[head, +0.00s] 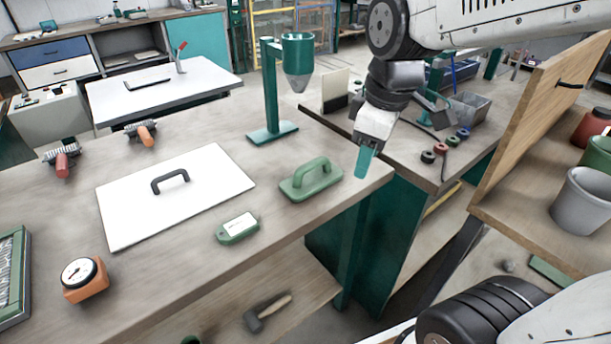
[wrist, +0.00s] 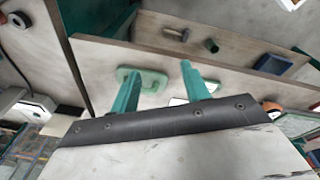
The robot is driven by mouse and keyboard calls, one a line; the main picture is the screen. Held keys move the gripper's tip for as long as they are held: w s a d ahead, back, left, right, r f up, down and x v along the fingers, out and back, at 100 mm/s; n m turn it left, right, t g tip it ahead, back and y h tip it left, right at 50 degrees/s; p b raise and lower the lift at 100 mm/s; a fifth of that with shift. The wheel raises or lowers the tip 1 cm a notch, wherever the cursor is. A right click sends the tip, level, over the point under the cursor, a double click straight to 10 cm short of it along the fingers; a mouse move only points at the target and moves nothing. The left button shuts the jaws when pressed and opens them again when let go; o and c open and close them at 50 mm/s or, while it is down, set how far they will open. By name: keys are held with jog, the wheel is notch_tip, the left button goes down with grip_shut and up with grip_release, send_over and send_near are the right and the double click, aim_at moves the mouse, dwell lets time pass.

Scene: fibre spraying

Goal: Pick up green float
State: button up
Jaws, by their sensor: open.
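The green float (head: 311,180), a flat green plate with an arched handle, lies on the wooden workbench near its right end. It also shows in the wrist view (wrist: 150,80), partly hidden behind one of my fingers. My gripper (head: 365,163) has teal fingers and hangs to the right of the float, above the bench's right edge, apart from the float. In the wrist view my gripper (wrist: 159,68) has its two fingers spread with nothing held between them.
A white board with a black handle (head: 125,212), a green labelled case (head: 238,228) and an orange gauge (head: 84,279) share the bench. A green stand with a funnel (head: 270,95) rises behind the float. A hammer (head: 266,312) lies on the lower shelf. A wooden panel (head: 540,110) stands at right.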

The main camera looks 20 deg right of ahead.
jog(key=w+f+n, duration=0.3)
jog(key=w+n, duration=0.3)
jog(key=w, duration=0.2)
jog(key=n, duration=0.7)
send_over(317, 159)
jog(key=s, duration=0.2)
notch_tip(317, 159, down, 6)
jog(key=f, duration=0.2)
jog(key=w+f, duration=0.1)
jog(key=f, duration=0.1)
jog(key=w+f, duration=0.1)
jog(key=f, duration=0.1)
jog(key=shift+a+f, duration=0.1)
jog(key=shift+f, duration=0.3)
grip_shut()
